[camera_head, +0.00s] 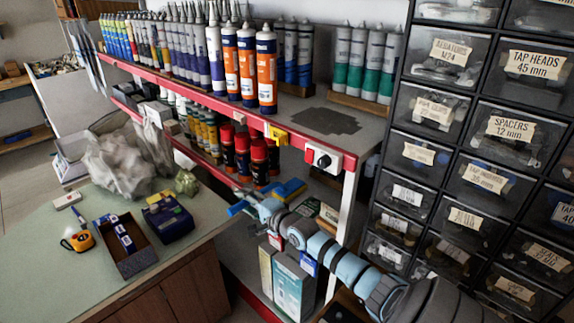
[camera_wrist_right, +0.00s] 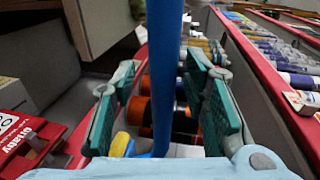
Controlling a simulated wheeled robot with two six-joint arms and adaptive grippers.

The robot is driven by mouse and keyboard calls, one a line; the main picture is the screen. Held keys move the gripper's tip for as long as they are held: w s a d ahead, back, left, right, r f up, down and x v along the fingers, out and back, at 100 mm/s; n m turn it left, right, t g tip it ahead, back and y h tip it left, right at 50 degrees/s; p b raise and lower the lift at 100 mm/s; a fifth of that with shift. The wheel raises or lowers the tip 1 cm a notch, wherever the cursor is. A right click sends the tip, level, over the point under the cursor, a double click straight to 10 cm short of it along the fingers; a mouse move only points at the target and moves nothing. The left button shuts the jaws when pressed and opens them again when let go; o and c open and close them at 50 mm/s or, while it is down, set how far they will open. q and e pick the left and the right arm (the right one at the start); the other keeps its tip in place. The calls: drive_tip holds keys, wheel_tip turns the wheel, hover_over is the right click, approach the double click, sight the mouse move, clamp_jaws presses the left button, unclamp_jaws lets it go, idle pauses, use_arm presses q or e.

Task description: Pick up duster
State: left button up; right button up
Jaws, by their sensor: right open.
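A blue bar (camera_wrist_right: 166,60), which looks like the duster's handle, runs upright through the middle of the right wrist view. It lies between the two teal finger pads of my right gripper (camera_wrist_right: 162,72), which stand apart, with gaps visible on both sides. In the head view blue parts (camera_head: 290,188) show beside my right gripper (camera_head: 254,202), near the shelf's front edge. I cannot make out the duster's full shape. A small yellow and blue piece (camera_wrist_right: 120,145) shows low in the wrist view. My left gripper is not in view.
A red-edged shelf (camera_head: 225,107) holds cartridges above and red-capped cans (camera_head: 259,155) below. A labelled drawer cabinet (camera_head: 450,130) stands at the right. The green counter (camera_head: 50,290) at left holds a tape measure (camera_head: 78,241) and boxes. More boxes (camera_head: 292,285) stand below my arm.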

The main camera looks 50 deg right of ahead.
drive_tip(key=shift+r, duration=0.1)
clamp_jaws()
drive_tip(key=shift+r, duration=0.1)
